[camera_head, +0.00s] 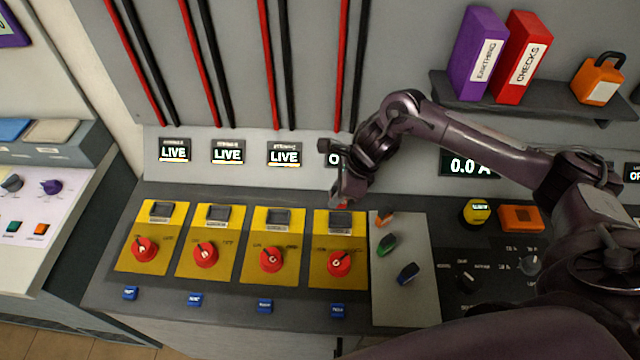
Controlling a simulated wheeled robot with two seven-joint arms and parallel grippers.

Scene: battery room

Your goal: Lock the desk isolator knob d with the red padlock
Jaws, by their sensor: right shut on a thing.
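Four yellow isolator panels stand in a row on the dark desk, each with a red knob and a small grey window. The rightmost knob (339,263), which I take for knob d, has a display (334,159) above it showing a starting "O", the rest covered by my arm. My right gripper (343,198) is above the top of that panel, pointing down. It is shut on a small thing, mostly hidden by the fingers. I see no red padlock lying loose. My left gripper is not in view.
A grey mat (405,305) right of the panels holds orange (385,217), green (387,243) and blue (407,272) small items. Blue tags lie along the front. My right arm crosses the right side. A shelf (540,104) holds binders and an orange padlock (597,82).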

